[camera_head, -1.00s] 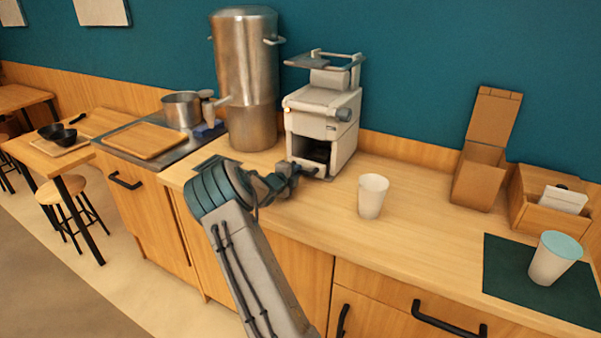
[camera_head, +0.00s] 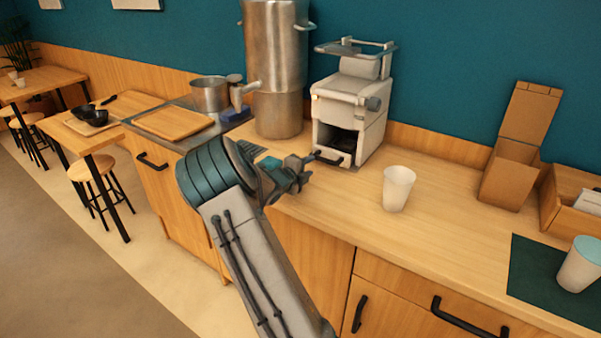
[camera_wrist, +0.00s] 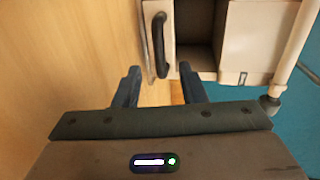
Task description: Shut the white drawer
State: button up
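The white drawer (camera_head: 340,162) is at the bottom of the white machine (camera_head: 345,105), with a black handle (camera_head: 326,158) on its front. In the wrist view the drawer front (camera_wrist: 147,71) stands out from the machine body, with a dark gap behind it, so the drawer looks partly open. My gripper (camera_head: 306,168) is just in front of the handle, low over the counter. In the wrist view my gripper (camera_wrist: 160,80) has its two fingers apart with nothing between them. The black handle (camera_wrist: 160,45) lies just beyond the fingertips, apart from them.
A white cup (camera_head: 398,188) stands on the counter (camera_head: 440,225) right of the machine. A steel urn (camera_head: 277,75) stands close on the left. A cardboard box (camera_head: 512,165) and a dark green mat (camera_head: 530,260) are further right.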

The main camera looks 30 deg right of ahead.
jog(key=shift+v, duration=2.4)
jog(key=shift+s+d+r+m, duration=0.1)
jog(key=shift+s+r+m, duration=0.1)
jog(key=shift+s+m, duration=0.25)
jog(key=s+a+r+m+g+y+p, duration=0.1)
jog(key=s+a+r+m+g+y, duration=0.15)
jog(key=s+m, duration=0.65)
jog(key=s+a+r+m+g+y, duration=0.25)
jog(key=s+m, duration=0.45)
jog(key=m, duration=0.5)
jog(key=s+a+r+m+y, duration=0.2)
jog(key=s+a+m+y, duration=0.2)
jog(key=s+a+m, duration=0.5)
jog(key=s+a+r+m+y+p, duration=0.1)
jog(key=s+a+m+y, duration=0.3)
jog(key=s+a+m, duration=0.5)
jog(key=shift+a+r+m+t+y, duration=0.4)
jog(key=shift+a+m, duration=0.45)
jog(key=shift+a, duration=0.15)
jog(key=shift+s, duration=0.15)
